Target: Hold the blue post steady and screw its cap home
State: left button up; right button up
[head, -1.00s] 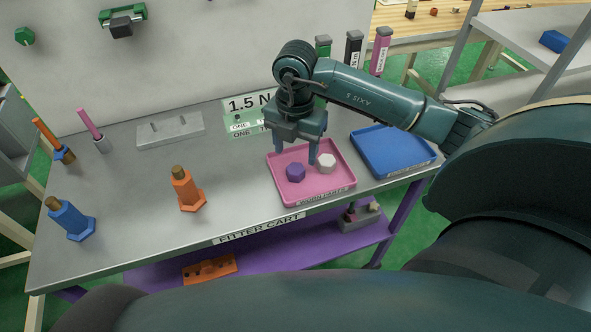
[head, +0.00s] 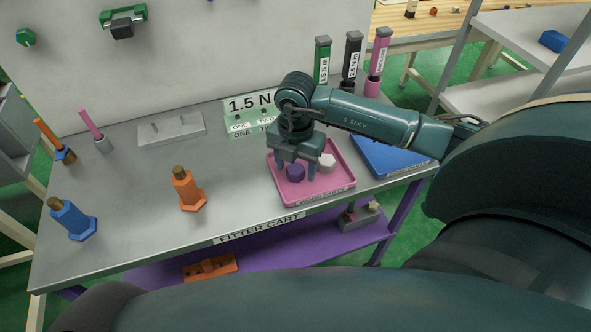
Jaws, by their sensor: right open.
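A purple hexagonal cap (head: 295,174) and a white hexagonal cap (head: 327,161) lie in the pink tray (head: 318,196). My right gripper (head: 295,172) is open and low over the tray, its fingers either side of the purple cap; I cannot tell whether they touch it. The white cap is just right of the gripper. No blue cap shows. My left gripper is not in view.
An orange post (head: 186,190) with a brown top stands mid-table. A blue tray (head: 392,160) is partly behind my right arm. A grey block (head: 170,131) and pink (head: 90,125) and orange (head: 46,133) handled tools stand behind. The front middle of the table is clear.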

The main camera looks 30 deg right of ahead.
aim_at(295, 169)
jog(key=shift+c, duration=0.2)
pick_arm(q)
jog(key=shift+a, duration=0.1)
pick_arm(e)
jog(key=c, duration=0.9)
jog(key=shift+r, duration=0.15)
notch_tip(295, 169, up, 10)
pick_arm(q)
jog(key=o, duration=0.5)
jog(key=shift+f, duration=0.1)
pick_arm(e)
jog(key=shift+a, duration=0.1)
